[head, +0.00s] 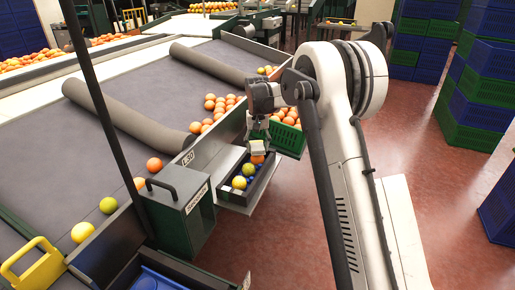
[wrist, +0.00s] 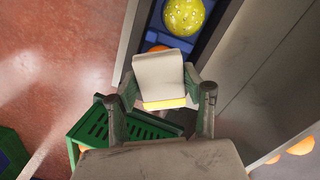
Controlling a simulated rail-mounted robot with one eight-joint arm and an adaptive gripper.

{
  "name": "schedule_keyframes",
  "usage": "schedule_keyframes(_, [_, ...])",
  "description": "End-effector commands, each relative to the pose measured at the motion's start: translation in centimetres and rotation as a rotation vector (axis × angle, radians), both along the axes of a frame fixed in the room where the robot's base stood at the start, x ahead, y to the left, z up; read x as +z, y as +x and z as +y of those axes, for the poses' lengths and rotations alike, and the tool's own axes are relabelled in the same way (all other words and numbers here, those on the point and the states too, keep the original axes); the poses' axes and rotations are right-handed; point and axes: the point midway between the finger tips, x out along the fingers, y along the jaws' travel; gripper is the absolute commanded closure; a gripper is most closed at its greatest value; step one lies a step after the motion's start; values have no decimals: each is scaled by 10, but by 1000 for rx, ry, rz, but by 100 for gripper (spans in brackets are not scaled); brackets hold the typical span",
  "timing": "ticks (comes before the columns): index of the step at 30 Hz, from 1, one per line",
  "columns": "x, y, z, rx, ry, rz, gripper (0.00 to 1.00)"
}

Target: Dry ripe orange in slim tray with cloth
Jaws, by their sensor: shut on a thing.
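My gripper (head: 258,138) is shut on a pale grey cloth (wrist: 160,77) with a yellow edge, one finger on each side of it. In the head view the cloth (head: 257,147) is over the far end of the slim tray (head: 232,197). A ripe orange (head: 257,159) is right below the cloth; in the wrist view only a sliver of the orange (wrist: 158,48) shows past it. Whether they touch I cannot tell. Yellow-green fruits (head: 239,182) sit nearer in the tray, on blue cups; one speckled yellow fruit (wrist: 183,16) shows in the wrist view.
A green crate (head: 288,141) with oranges stands just beyond the tray; its slotted side (wrist: 92,124) is close to my gripper in the wrist view. The grey conveyor (head: 130,120) with loose fruit is on the left. Stacked crates (head: 480,95) stand right; the red floor between is clear.

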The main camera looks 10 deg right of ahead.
Motion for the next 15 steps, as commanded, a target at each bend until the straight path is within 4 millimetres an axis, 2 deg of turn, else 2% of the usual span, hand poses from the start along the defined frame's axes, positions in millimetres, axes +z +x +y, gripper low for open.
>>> schedule_keyframes(15, [38,0,0,0,0,0,83])
